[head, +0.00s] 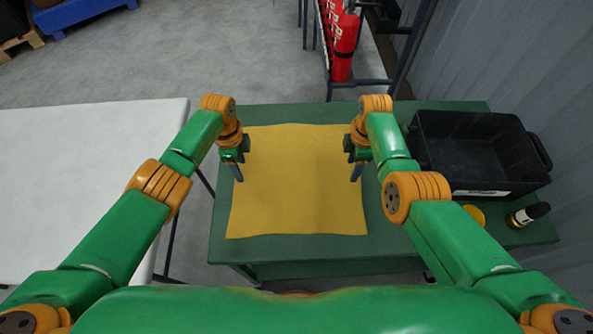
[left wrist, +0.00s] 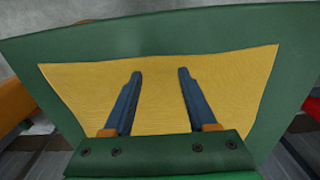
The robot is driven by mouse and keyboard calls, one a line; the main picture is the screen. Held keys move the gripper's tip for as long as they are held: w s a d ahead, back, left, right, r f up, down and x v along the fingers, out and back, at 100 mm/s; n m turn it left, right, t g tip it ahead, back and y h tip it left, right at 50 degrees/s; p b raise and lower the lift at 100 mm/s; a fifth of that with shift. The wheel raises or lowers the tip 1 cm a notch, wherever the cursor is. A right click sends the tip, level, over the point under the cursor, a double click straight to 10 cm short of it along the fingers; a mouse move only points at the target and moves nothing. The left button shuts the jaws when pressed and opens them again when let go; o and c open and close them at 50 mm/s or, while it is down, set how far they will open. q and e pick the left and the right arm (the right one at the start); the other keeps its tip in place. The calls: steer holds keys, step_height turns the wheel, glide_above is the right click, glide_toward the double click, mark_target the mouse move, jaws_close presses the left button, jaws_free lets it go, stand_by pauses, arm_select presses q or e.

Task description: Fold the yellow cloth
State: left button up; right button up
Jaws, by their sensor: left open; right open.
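The yellow cloth (head: 297,190) lies flat and spread out on the green table (head: 300,249), with slightly wavy edges. It also fills the middle of the left wrist view (left wrist: 156,90). My left gripper (head: 239,178) is over the cloth's left edge, pointing down. In the left wrist view its two blue fingers (left wrist: 159,75) are apart with only cloth showing between them. My right gripper (head: 356,177) is over the cloth's right edge, pointing down and open. Neither gripper holds the cloth. I cannot tell how high the fingertips are above it.
A black crate (head: 480,186) stands on the table's right side. A yellow round thing (head: 475,214) and a small dark bottle (head: 529,214) sit in front of it. A white table (head: 80,190) stands at left. Red extinguishers (head: 343,45) stand on a rack behind.

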arm_select(q)
steer(key=shift+w+f, duration=0.2)
steer(key=shift+f, duration=0.4)
arm_select(e)
steer(key=shift+w+f, duration=0.2)
steer(key=shift+f, duration=0.45)
arm_select(q)
steer(key=shift+s, duration=0.1)
arm_select(e)
steer(key=shift+s, duration=0.1)
arm_select(q)
steer(key=shift+f+b, duration=0.35)
steer(key=shift+b, duration=0.05)
arm_select(e)
steer(key=shift+f, duration=0.3)
arm_select(q)
steer(key=shift+s+r, duration=0.1)
steer(key=shift+r, duration=0.15)
steer(key=shift+c, duration=0.8)
arm_select(e)
steer(key=shift+s+r, duration=0.1)
steer(key=shift+r, duration=0.1)
steer(key=shift+c, duration=0.8)
arm_select(q)
jaws_close()
arm_select(e)
jaws_close()
